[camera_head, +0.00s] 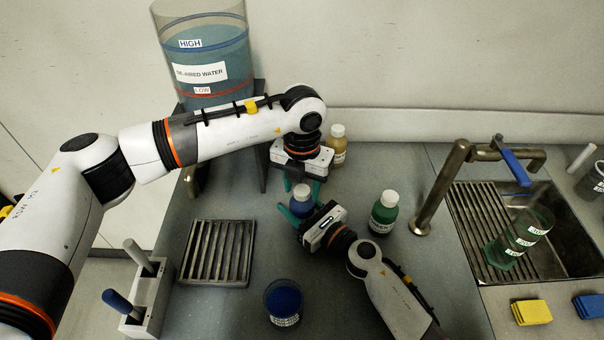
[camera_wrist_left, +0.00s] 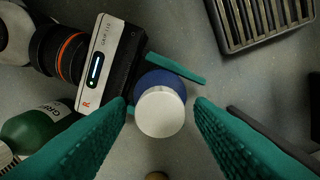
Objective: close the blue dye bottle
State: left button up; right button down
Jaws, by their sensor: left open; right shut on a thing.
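The blue dye bottle (camera_head: 302,203) stands upright on the counter between my two grippers. My right gripper (camera_head: 296,209) is shut on its body from the side. In the left wrist view the bottle's blue body (camera_wrist_left: 158,79) shows behind a round white cap (camera_wrist_left: 160,112), which sits on its top. I cannot tell whether the cap is tight. My left gripper (camera_head: 302,187) is above the bottle, pointing down. Its teal fingers (camera_wrist_left: 160,112) are open, one on each side of the cap, with gaps showing between them and it.
A green bottle (camera_head: 384,212) stands to the right and a yellowish bottle (camera_head: 337,146) behind. A beaker of blue liquid (camera_head: 284,303) is in front. A slatted rack (camera_head: 217,253) lies left, the water tank (camera_head: 205,55) stands behind, and a tap (camera_head: 440,185) and sink are right.

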pick_arm(q)
jog(key=shift+f, duration=0.1)
jog(key=c, duration=1)
jog(key=m, duration=0.3)
jog(key=shift+m, duration=0.3)
jog(key=shift+c, duration=0.2)
jog(key=m, duration=0.5)
jog(key=o, duration=1.2)
jog(key=shift+c, duration=0.2)
notch_tip(320, 180, up, 12)
